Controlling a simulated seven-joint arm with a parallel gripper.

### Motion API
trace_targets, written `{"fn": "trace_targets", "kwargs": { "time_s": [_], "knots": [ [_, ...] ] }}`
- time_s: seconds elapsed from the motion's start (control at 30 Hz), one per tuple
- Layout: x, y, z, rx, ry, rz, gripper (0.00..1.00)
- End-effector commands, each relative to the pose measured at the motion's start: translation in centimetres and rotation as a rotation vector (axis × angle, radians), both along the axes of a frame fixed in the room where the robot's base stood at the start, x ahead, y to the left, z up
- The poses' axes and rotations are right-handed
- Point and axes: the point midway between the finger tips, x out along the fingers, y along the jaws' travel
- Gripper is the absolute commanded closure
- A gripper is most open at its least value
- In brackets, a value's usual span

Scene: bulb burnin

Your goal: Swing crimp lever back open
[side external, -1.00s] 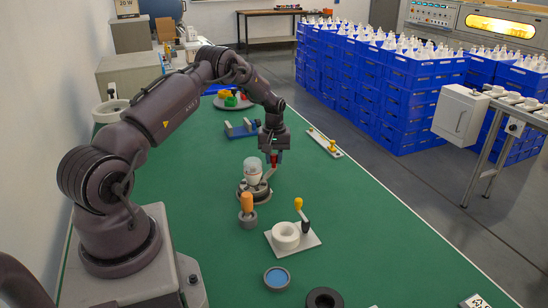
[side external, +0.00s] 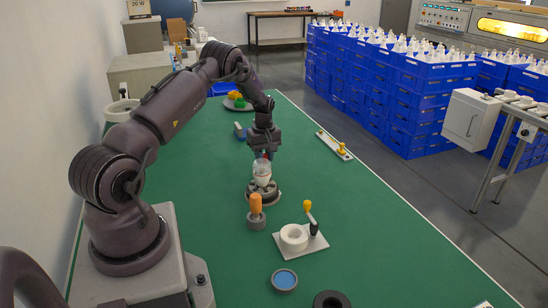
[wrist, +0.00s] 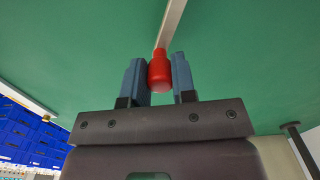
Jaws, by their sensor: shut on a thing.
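The crimp lever's red knob (wrist: 160,72) sits between the two blue fingers of my gripper (wrist: 158,62) in the wrist view. Its pale grey bar (wrist: 171,22) runs up from the knob to the top edge. My gripper is shut on the red knob. The lever is mostly hidden there behind the bulb and my gripper.
An orange-handled tool (side external: 256,204) stands in a grey holder in front of the base. A white plate (side external: 299,240) with a white ring and a yellow-knobbed lever is nearby. A blue-filled dish (side external: 284,280) lies in front.

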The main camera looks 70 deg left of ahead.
Motion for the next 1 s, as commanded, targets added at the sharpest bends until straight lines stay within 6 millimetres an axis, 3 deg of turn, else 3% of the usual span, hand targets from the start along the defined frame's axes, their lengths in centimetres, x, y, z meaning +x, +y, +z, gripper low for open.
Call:
{"fn": "trace_targets", "kwargs": {
  "time_s": [0.5,1.0],
  "knots": [
    [-4.6,0.8,0.1,-0.001,0.002,0.379,1.00],
    [-5.8,0.7,0.1,-0.002,0.002,0.474,1.00]
  ]
}}
